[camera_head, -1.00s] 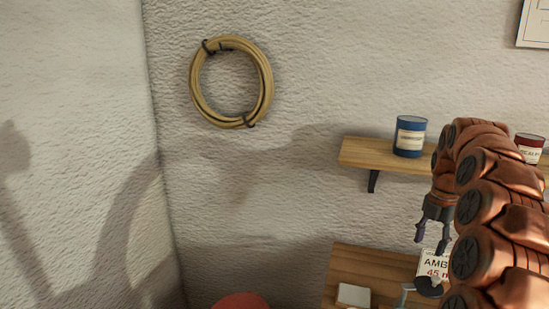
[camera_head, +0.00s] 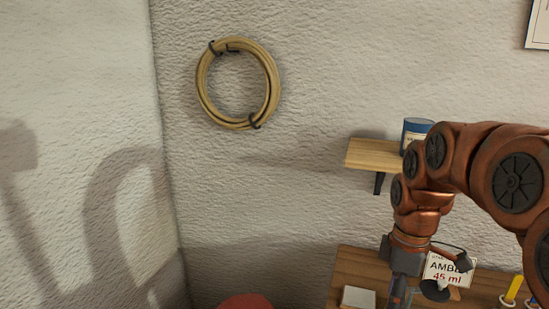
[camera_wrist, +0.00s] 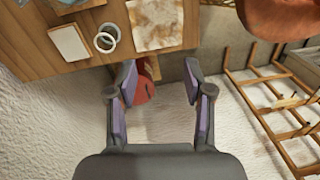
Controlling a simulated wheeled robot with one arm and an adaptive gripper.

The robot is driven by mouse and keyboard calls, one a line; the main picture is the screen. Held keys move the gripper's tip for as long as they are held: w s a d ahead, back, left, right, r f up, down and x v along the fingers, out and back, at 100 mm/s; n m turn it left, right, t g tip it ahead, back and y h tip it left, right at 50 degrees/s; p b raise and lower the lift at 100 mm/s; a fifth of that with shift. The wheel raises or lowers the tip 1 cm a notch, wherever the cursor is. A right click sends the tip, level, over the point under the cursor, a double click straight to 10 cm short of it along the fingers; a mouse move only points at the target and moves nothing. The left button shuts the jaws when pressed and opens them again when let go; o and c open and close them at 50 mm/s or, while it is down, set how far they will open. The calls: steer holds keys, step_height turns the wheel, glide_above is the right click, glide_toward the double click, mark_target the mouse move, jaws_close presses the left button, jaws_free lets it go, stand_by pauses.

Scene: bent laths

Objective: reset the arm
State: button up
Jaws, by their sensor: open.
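My gripper (camera_wrist: 160,82) is open and empty in the wrist view, its two purple-padded fingers apart with floor and a red object (camera_wrist: 142,92) showing between and beyond them. In the head view my copper-coloured arm is bent at the right, and my gripper (camera_head: 400,292) hangs downward before the wooden bench (camera_head: 350,262), its fingertips cut off by the lower frame edge. It holds nothing that I can see.
A sign reading AMBER 45 ml (camera_head: 447,268) stands by my gripper. A shelf (camera_head: 372,154) bears a blue can (camera_head: 416,128), partly behind my arm. A coil (camera_head: 238,84) hangs on the wall. The wrist view shows a white block (camera_wrist: 68,43), rings (camera_wrist: 105,38) and a wooden rack (camera_wrist: 275,105).

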steer(key=s+a+f+m, duration=0.1)
steer(key=s+f+m, duration=0.1)
steer(key=s+m, duration=0.2)
steer(key=s+a+f+m, duration=0.2)
steer(key=s+f+m, duration=0.1)
steer(key=s, duration=0.7)
steer(key=s+a+f+m+g, duration=0.1)
steer(key=s+a+f+m, duration=0.1)
steer(key=s+m, duration=0.3)
steer(key=s, duration=0.3)
steer(key=shift+f+m+h, duration=0.3)
steer(key=shift+f+m, duration=0.1)
steer(key=shift+d, duration=0.1)
